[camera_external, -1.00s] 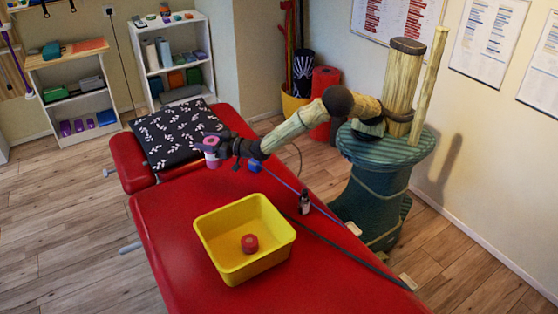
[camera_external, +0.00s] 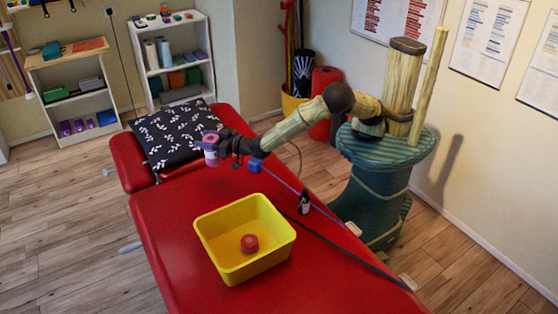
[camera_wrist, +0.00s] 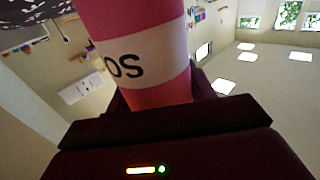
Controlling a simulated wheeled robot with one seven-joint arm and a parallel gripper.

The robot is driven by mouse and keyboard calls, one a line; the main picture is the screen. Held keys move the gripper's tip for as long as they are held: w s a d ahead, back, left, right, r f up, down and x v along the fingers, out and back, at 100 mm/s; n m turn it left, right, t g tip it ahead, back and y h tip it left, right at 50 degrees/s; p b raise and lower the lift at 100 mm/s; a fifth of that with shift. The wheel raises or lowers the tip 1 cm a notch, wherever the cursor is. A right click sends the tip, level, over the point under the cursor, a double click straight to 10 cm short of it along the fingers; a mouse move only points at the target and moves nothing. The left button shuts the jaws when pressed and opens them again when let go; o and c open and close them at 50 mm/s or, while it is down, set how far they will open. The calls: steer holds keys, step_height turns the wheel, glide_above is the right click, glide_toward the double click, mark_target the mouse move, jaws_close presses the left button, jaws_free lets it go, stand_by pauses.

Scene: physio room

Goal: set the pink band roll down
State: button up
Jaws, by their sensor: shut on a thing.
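The pink band roll (camera_external: 211,152) is a pink cylinder with a white label. It is held upright, or close to it, near the patterned pillow at the head of the red treatment table (camera_external: 165,235). My gripper (camera_external: 217,143) is shut on it. In the wrist view the pink band roll (camera_wrist: 150,55) fills the upper middle between the dark jaws, with part of its label lettering showing. I cannot tell whether its underside touches the table.
The patterned pillow (camera_external: 175,130) is behind.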

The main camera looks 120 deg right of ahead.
step_height(320, 180, up, 5)
steer(key=shift+f, duration=0.2)
steer(key=s+a+n+t+y, duration=0.3)
steer(key=a+y, duration=0.2)
steer(key=a, duration=1.3)
steer(key=s+a+n+t+y, duration=0.2)
steer(key=s+a+n+y, duration=0.15)
steer(key=a, duration=1.45)
steer(key=s+a+n+t+y, duration=0.1)
steer(key=s+a+n+y, duration=0.2)
steer(key=s+a+y, duration=0.55)
step_height(320, 180, down, 5)
steer(key=w+a+h, duration=0.1)
steer(key=a+h, duration=0.1)
steer(key=h, duration=0.1)
steer(key=shift+w+a+h+b, duration=0.25)
steer(key=shift+a+h+b, duration=0.05)
steer(key=shift+a+b, duration=0.1)
steer(key=shift+f, duration=0.1)
step_height(320, 180, down, 6)
steer(key=shift+b, duration=0.4)
steer(key=shift+f, duration=0.1)
